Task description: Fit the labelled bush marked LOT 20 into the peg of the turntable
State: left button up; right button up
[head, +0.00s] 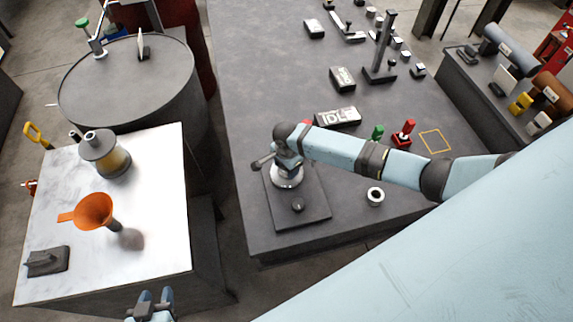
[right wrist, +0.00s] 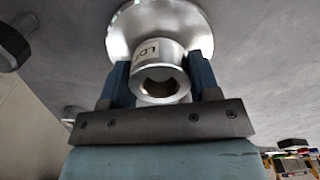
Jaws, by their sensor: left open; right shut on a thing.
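In the right wrist view my right gripper (right wrist: 160,78) is shut on a silver bush (right wrist: 157,62). Its label shows the letters "LO"; the rest is hidden. The bush is in front of the shiny turntable disc (right wrist: 121,32), its open bore towards the camera. The peg is hidden, and I cannot tell whether the bush is around it. In the head view the turntable (head: 287,180) is on a dark base plate (head: 312,205), under my right wrist, which hides the bush. My left gripper (head: 150,303) is open and empty at the bottom edge, near the white-topped table.
A loose silver ring (head: 375,196) stands right of the base plate. Green (head: 377,132) and red (head: 404,133) items and an IDLE sign (head: 337,116) are behind my right arm. An orange funnel (head: 92,210) and a jar (head: 104,156) stand on the white-topped table (head: 165,165).

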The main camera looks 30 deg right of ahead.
jog(key=shift+f, duration=0.35)
jog(key=o, duration=1.2)
jog(key=shift+r, duration=0.15)
notch_tip(320, 180, up, 14)
jog(key=shift+f, duration=0.25)
